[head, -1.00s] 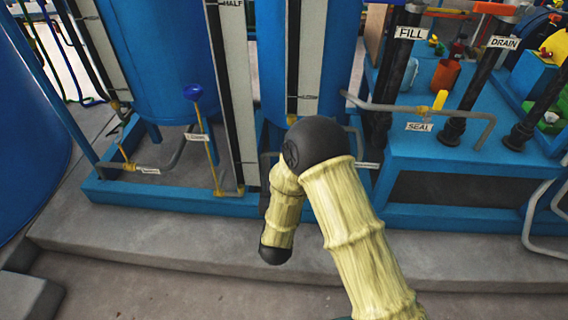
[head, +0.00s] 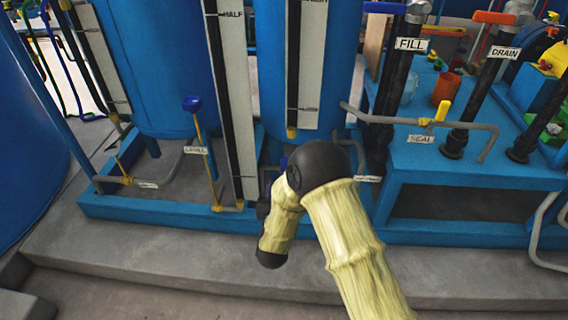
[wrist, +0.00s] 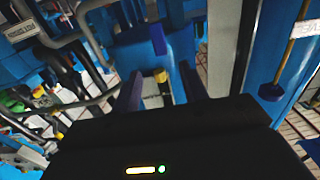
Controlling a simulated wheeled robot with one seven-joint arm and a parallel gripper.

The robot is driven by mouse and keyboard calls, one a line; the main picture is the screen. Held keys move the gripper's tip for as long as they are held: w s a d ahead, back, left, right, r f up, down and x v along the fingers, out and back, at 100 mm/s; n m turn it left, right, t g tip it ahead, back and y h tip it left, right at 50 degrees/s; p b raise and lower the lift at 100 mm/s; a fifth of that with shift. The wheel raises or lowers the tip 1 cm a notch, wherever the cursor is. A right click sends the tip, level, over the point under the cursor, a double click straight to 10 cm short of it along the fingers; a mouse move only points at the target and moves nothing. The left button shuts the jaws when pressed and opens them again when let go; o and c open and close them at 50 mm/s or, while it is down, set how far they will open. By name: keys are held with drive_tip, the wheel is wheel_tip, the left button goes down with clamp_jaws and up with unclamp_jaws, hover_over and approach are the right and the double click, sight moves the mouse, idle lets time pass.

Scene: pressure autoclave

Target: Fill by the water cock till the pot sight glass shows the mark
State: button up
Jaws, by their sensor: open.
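My gripper shows in the wrist view (wrist: 160,85) with its two dark fingers apart. A short yellow piece (wrist: 160,76) and a blue handle-like part (wrist: 157,40) show between and beyond the fingers; I see no contact. In the head view, my arm hides the gripper, and a small blue part (head: 285,162) shows just behind the arm's black joint. Two tall gauge strips with dark tubes stand before the blue tanks: one marked HALF (head: 230,90), the other (head: 308,60) with its top label cut off. I cannot make out a water level or which cock is the water cock.
The LEVEL rod has a blue knob (head: 192,104). The FILL pipe (head: 395,75) and DRAIN pipe (head: 480,85) stand at right. A yellow-handled SEAL cock (head: 441,110) sits on a grey pipe. The blue base frame (head: 150,210) and concrete step (head: 170,255) lie in front.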

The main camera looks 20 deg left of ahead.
drive_tip(key=b+x, duration=0.2)
drive_tip(key=x, duration=0.9)
drive_tip(key=shift+w+a, duration=0.2)
drive_tip(key=shift+w, duration=0.1)
clamp_jaws()
